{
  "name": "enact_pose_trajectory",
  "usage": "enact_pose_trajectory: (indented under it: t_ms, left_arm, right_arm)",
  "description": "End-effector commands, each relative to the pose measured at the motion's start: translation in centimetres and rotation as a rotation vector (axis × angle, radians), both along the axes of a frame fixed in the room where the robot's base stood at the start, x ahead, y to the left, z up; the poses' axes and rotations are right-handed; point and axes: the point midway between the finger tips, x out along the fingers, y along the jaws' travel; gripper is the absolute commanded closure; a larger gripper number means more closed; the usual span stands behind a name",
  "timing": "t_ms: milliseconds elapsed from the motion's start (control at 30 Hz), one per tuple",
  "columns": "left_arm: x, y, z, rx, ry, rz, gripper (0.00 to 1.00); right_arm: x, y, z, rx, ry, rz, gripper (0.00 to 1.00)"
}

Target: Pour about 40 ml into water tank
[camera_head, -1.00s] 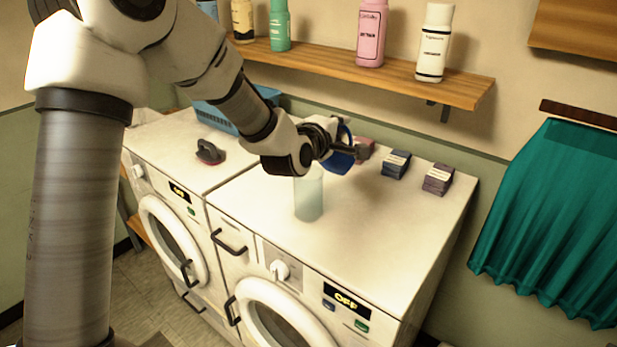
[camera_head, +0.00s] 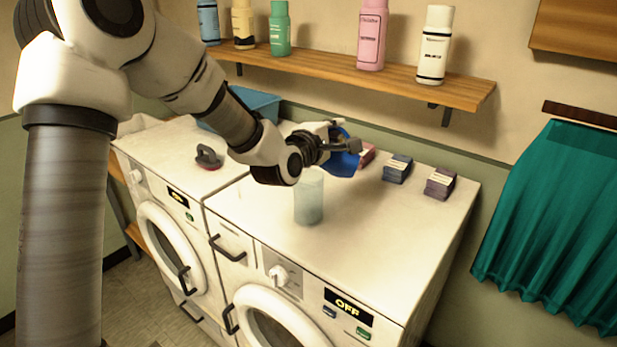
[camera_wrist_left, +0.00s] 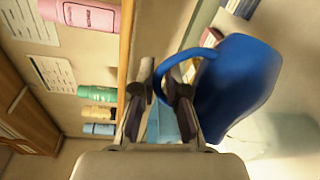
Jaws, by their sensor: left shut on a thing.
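A blue jug (camera_head: 345,163) with a loop handle is held above the right washing machine, behind the pale container. My left gripper (camera_head: 340,146) is shut on its handle. In the left wrist view the jug (camera_wrist_left: 236,88) is large on the right, and its handle passes by the fingertips (camera_wrist_left: 163,88). The jug looks tilted in the head view; its contents are hidden. A pale translucent cylinder (camera_head: 309,197), possibly the water tank, stands upright on the machine top, just in front of the jug and apart from it. My right gripper is not in view.
Several small boxes, including a blue one (camera_head: 397,168) and a purple one (camera_head: 439,183), stand at the back right. A dark red-based item (camera_head: 208,158) and a blue basket (camera_head: 262,105) are on the left. A bottle shelf (camera_head: 400,78) hangs above. The front right top is clear.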

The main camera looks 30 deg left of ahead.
Motion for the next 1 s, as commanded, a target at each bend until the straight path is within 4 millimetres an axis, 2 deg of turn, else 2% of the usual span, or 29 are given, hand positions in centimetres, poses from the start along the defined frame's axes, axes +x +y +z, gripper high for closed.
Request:
enact_pose_trajectory:
  t_ms: [367, 1000]
  left_arm:
    - [0.3, -0.6, 0.3, -0.035, -0.015, 0.000, 1.00]
    - [0.3, -0.6, 0.6, -0.100, -0.040, 0.001, 1.00]
  right_arm:
    - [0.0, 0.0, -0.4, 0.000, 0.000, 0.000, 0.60]
    - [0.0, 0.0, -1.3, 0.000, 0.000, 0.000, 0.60]
